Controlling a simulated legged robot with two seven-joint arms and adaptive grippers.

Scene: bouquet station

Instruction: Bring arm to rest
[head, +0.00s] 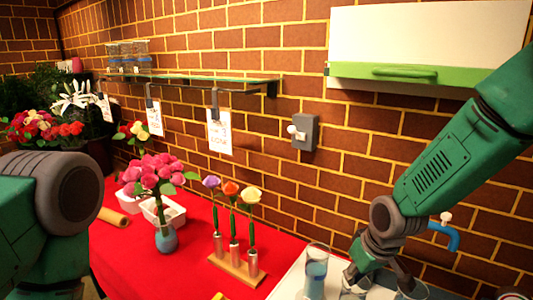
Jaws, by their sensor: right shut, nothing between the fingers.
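My right arm comes in from the upper right, and its dark gripper (376,262) points down over the light counter at the lower right. It is shut and holds nothing. Its fingertips are hard to make out against the cups below. My left arm shows only as green links and a grey joint at the left edge, and its gripper is out of view.
A glass (316,268) stands left of my right gripper. A wooden stand (236,270) with three flowers, a blue vase (166,238) with pink flowers and a white bin (172,212) sit on the red table (125,260). A blue tap (446,236) is right.

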